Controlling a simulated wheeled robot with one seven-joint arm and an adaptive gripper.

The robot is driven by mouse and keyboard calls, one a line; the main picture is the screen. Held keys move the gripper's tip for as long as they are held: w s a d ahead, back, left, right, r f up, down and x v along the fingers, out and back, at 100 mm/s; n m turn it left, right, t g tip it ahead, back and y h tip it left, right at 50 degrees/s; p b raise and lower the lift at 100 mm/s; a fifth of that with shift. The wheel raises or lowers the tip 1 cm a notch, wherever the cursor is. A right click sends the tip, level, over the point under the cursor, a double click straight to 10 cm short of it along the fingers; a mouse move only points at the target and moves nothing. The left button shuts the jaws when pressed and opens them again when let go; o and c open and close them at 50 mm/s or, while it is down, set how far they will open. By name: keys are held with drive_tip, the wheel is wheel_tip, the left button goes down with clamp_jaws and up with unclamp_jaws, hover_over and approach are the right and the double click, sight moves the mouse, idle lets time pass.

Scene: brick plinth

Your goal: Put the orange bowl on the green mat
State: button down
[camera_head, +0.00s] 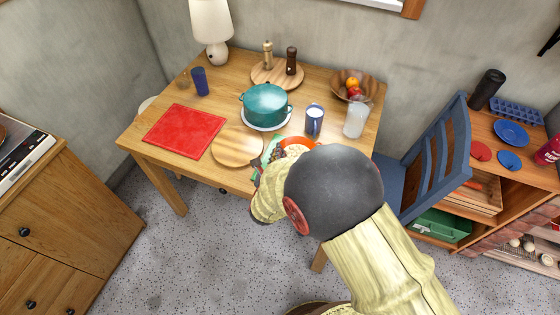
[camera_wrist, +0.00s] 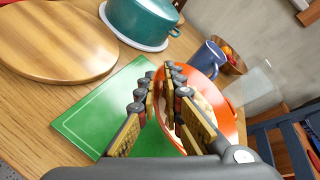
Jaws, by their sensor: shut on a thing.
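The orange bowl (camera_wrist: 222,100) is at the right of the wrist view, with pale contents inside. In the head view the bowl (camera_head: 300,140) shows only partly past my arm. My gripper (camera_wrist: 161,74) is shut on the left side of the bowl, a finger on each side of its wall. The green mat (camera_wrist: 92,122) lies flat on the table to the left of and under my fingers. The bowl overlaps the mat's right part in the wrist view; whether it touches the mat is hidden. In the head view my arm covers most of the mat.
A round wooden board (camera_head: 237,147) lies left of the mat, with a red mat (camera_head: 184,131) beyond. A teal pot (camera_head: 265,103) stands behind. A blue mug (camera_head: 314,120) and a clear jug (camera_head: 355,118) stand close behind the bowl. A blue chair (camera_head: 432,160) is at the right.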

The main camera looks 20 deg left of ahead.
drive_tip(key=shift+w+d+f, duration=0.2)
drive_tip(key=shift+w+f, duration=0.3)
drive_tip(key=shift+f, duration=0.1)
wheel_tip(320, 180, down, 3)
drive_tip(key=shift+w+f+b, duration=0.1)
drive_tip(key=shift+f+b, duration=0.05)
drive_tip(key=shift+b, duration=1.05)
drive_tip(key=c, duration=2)
unclamp_jaws()
drive_tip(key=shift+o, duration=0.4)
drive_tip(key=p+v, duration=0.3)
drive_tip(key=v, duration=0.9)
drive_tip(key=shift+d+p, duration=0.1)
drive_tip(key=shift+p, duration=0.25)
